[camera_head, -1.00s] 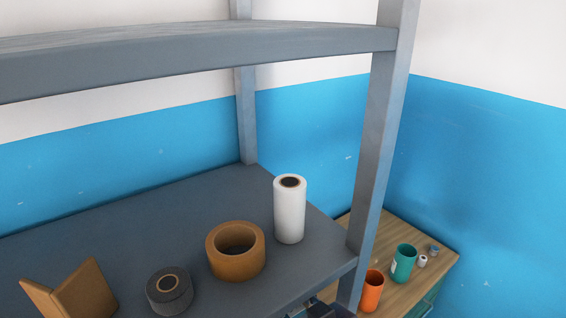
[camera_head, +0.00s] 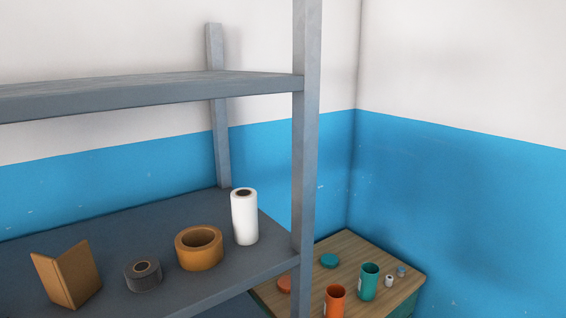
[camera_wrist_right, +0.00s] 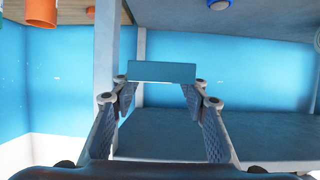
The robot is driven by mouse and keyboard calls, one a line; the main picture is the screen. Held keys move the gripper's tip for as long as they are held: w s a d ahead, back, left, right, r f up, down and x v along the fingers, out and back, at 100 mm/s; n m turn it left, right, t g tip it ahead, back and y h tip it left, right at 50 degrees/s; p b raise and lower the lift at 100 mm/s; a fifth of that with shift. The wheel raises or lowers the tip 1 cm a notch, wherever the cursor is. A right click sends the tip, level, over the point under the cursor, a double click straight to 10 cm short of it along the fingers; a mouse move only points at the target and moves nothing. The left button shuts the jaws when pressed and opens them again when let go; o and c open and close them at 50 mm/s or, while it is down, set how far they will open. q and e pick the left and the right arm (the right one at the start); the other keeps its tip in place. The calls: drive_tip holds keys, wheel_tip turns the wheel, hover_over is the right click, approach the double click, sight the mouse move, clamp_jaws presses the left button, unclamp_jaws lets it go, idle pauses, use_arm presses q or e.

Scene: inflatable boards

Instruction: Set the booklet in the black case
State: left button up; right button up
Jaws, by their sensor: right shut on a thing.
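My right gripper (camera_wrist_right: 160,95) shows in the right wrist view, its two fingers closed on a flat teal thing (camera_wrist_right: 162,72) seen almost edge-on. This may be the booklet, but its cover cannot be made out. It is held in the air in front of the grey shelf unit and blue wall. In the head view, a brown folded piece (camera_head: 68,275) stands open on the shelf. I cannot make out a black case in either view. My left gripper is in neither view.
A grey roll (camera_head: 143,275), a brown tape roll (camera_head: 199,248) and a white roll (camera_head: 245,217) stand on the grey shelf (camera_head: 105,236). A post (camera_head: 305,150) rises at its right end. Beyond it, a wooden top (camera_head: 345,246) holds orange (camera_head: 334,302) and teal (camera_head: 368,281) cups.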

drive_tip(key=d+f+n+y+b, duration=0.1)
drive_tip(key=d+f+b, duration=0.3)
drive_tip(key=d, duration=0.5)
drive_tip(key=s+d+r+n+g+y+b, duration=0.2)
drive_tip(key=s+d, duration=0.4)
drive_tip(key=d, duration=0.3)
drive_tip(key=shift+s+n+g+b, duration=0.35)
drive_tip(key=shift+n+g, duration=0.25)
drive_tip(key=shift+g, duration=0.1)
drive_tip(key=shift+w+a+y, duration=0.1)
drive_tip(key=shift+y, duration=0.2)
